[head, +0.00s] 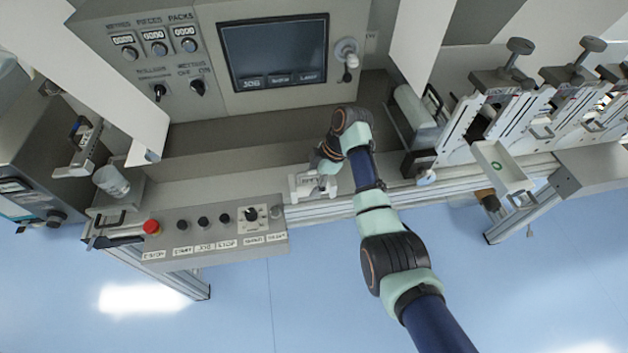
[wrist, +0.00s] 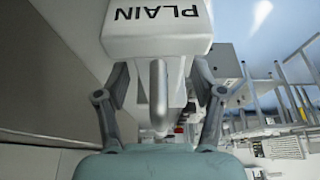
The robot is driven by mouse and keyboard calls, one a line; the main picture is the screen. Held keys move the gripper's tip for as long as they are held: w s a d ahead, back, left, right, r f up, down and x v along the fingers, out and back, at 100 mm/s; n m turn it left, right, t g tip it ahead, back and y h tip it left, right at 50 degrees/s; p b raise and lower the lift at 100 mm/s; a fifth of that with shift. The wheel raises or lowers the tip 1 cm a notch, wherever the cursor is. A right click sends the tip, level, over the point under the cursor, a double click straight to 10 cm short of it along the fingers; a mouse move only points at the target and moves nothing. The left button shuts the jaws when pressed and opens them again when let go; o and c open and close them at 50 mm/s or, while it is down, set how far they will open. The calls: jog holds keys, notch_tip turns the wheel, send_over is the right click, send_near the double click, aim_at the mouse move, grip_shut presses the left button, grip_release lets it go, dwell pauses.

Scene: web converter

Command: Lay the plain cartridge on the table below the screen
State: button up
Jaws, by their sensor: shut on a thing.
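The plain cartridge (head: 304,187) is a small white block near the front edge of the table (head: 215,178), below the screen (head: 275,52). In the wrist view the cartridge (wrist: 157,30) shows the black word PLAIN, upside down, and a grey handle bar. My gripper (head: 326,169) is shut on the cartridge, with one finger on each side of its handle in the wrist view (wrist: 160,90). The cartridge's underside is hidden, so I cannot tell whether it touches the table.
A control box (head: 215,235) with a red stop button (head: 152,227) stands in front on the left. A clear cup (head: 112,181) is at the table's left end. A white roll (head: 414,106) and several slotted units (head: 490,110) are to the right. The table left of the cartridge is clear.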

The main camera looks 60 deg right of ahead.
jog(key=o, duration=1.6)
jog(key=shift+f, duration=0.1)
jog(key=shift+c, duration=0.2)
jog(key=p+v, duration=0.3)
jog(key=v, duration=0.9)
